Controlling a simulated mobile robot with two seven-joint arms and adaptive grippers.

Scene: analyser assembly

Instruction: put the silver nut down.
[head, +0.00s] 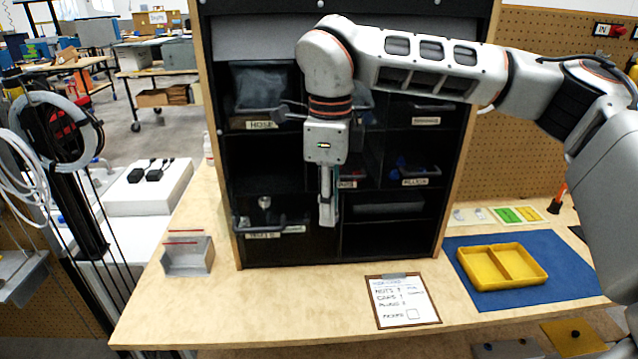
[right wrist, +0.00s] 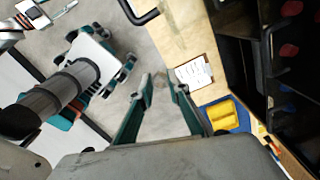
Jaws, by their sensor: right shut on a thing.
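My right gripper (head: 327,220) hangs pointing down in front of the black shelf unit, above the front of the workbench. In the right wrist view its two fingers (right wrist: 160,90) stand a little apart, shut on the silver nut. The nut is hard to make out against the grey floor behind it. A small silvery piece (head: 264,202) shows at the bin in the lower left compartment, left of the gripper.
The black shelf unit (head: 290,255) has labelled bins. On the workbench (head: 270,310) are a grey holder (head: 188,260) at left, a clipboard (head: 403,302) in front, and a yellow two-part tray (head: 502,267) on a blue mat (head: 565,265) at right. Bench between holder and clipboard is clear.

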